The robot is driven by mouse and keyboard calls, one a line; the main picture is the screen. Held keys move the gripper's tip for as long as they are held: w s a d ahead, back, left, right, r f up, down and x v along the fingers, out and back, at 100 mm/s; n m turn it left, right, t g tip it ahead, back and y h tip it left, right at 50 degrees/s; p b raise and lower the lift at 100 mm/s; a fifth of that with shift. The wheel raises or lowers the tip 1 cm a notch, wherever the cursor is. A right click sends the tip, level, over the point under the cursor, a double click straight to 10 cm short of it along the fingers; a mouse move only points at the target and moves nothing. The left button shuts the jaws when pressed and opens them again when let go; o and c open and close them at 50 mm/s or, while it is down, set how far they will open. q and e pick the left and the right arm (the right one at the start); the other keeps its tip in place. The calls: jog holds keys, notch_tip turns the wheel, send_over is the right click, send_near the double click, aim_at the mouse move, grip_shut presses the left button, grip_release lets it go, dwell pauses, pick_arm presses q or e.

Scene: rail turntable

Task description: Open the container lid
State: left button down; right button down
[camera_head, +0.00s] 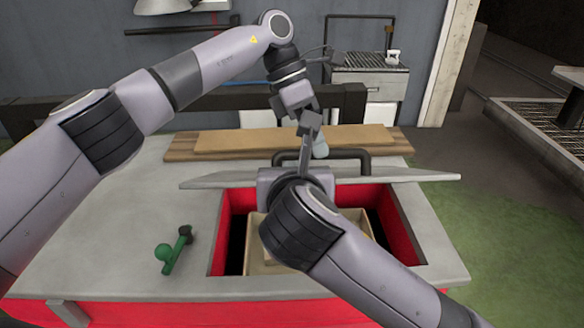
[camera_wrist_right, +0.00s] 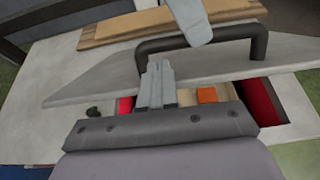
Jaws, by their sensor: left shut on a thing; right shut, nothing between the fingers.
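The red container (camera_head: 407,228) has a grey top with a square opening. Its flat grey lid (camera_head: 410,176) is raised at a tilt over the far part of the opening. The lid has a black bar handle (camera_head: 366,162), also in the right wrist view (camera_wrist_right: 258,42). My left gripper (camera_head: 313,152) comes down from above and is shut on the handle. My right gripper (camera_wrist_right: 157,80) is shut and empty, its tips near the lid's underside edge. In the head view my right wrist hides its fingers and part of the opening.
A cream box (camera_head: 256,222) sits inside the opening, and an orange thing (camera_wrist_right: 207,95) shows there. A green tool (camera_head: 166,255) lies on the left of the top. Wooden boards (camera_head: 230,143) lie behind the lid.

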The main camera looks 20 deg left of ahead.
aim_at(292, 154)
pick_arm(q)
jog(key=shift+w+a+f, duration=0.35)
jog(key=shift+a+f, duration=0.05)
jog(key=shift+f, duration=0.1)
pick_arm(e)
jog(key=shift+x, duration=0.9)
jog(key=shift+w+a+r, duration=0.25)
jog(key=shift+w+r, duration=0.35)
jog(key=shift+r, duration=0.15)
pick_arm(q)
jog(key=c, duration=1.2)
grip_release()
jog(key=shift+o, duration=0.9)
jog(key=shift+w+f, duration=0.1)
jog(key=shift+w, duration=0.1)
pick_arm(e)
jog(key=shift+w+d+f, duration=0.1)
jog(key=shift+w+f, duration=0.05)
jog(key=shift+w, duration=0.05)
pick_arm(q)
jog(key=shift+s+d, duration=0.1)
jog(key=shift+d, duration=0.05)
